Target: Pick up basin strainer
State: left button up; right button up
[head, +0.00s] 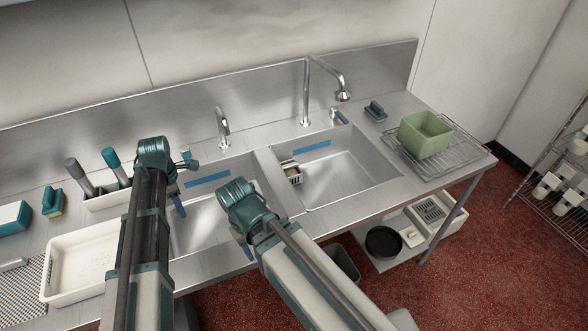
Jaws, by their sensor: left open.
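I cannot make out a basin strainer for certain. Two steel sink basins, the left basin (205,222) and the right basin (345,172), are set in the counter, and my arms cover part of the left one. A small pale patch shows in the left basin beside my right wrist, too small and hidden to name. My left gripper (189,162) is open over the back left corner of the left basin and appears empty. My right wrist is over the left basin's right side.
Two taps, the left tap (223,128) and the tall tap (306,92), rise behind. A green tub (425,135) stands on a wire rack (466,158) at right. A white tray (60,290) is at left.

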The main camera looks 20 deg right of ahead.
aim_at(288, 172)
jog(key=i+l, duration=0.15)
jog(key=l, duration=0.25)
jog(key=i+l+z, duration=0.1)
jog(key=l, duration=0.3)
jog(key=i+l, duration=0.2)
jog(key=l, duration=0.2)
jog(key=i+l+z, duration=0.1)
jog(key=l, duration=0.3)
jog(key=i, duration=0.1)
